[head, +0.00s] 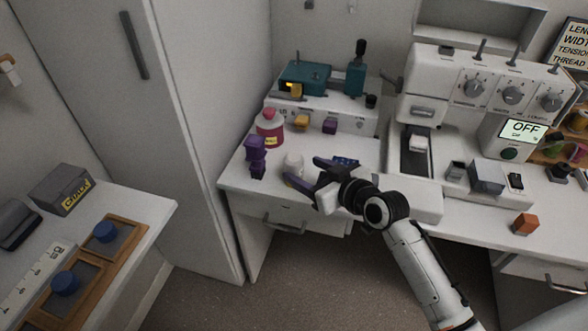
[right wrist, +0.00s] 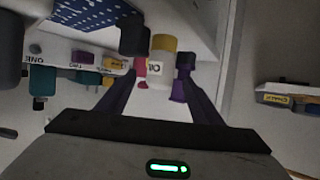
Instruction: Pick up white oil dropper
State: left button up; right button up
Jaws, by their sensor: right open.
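The white oil dropper (head: 293,163) stands on the white table at the left of the sewing machine, close to the front. In the right wrist view it is a pale bottle (right wrist: 159,72) with a yellowish end and dark lettering on its side. My right gripper (head: 306,172) is open beside it, its dark fingers pointing left toward it. In the right wrist view the dropper appears in the gap between the fingers; I cannot tell how deep between them it is. Neither finger visibly grips it. My left gripper is not in view.
Purple pieces (head: 256,152) and a pink-capped bottle (head: 269,128) stand close behind and left of the dropper. A blue patterned item (head: 345,161) lies just behind my right gripper. The white sewing machine (head: 425,90) stands to the right. A tall cabinet (head: 195,120) borders the left.

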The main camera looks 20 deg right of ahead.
aim_at(300, 170)
jog(key=shift+f+x, duration=0.2)
jog(key=shift+x, duration=1.35)
jog(key=shift+f+x, duration=0.15)
jog(key=shift+x, duration=1.35)
jog(key=shift+s, duration=0.2)
jog(key=c, duration=0.8)
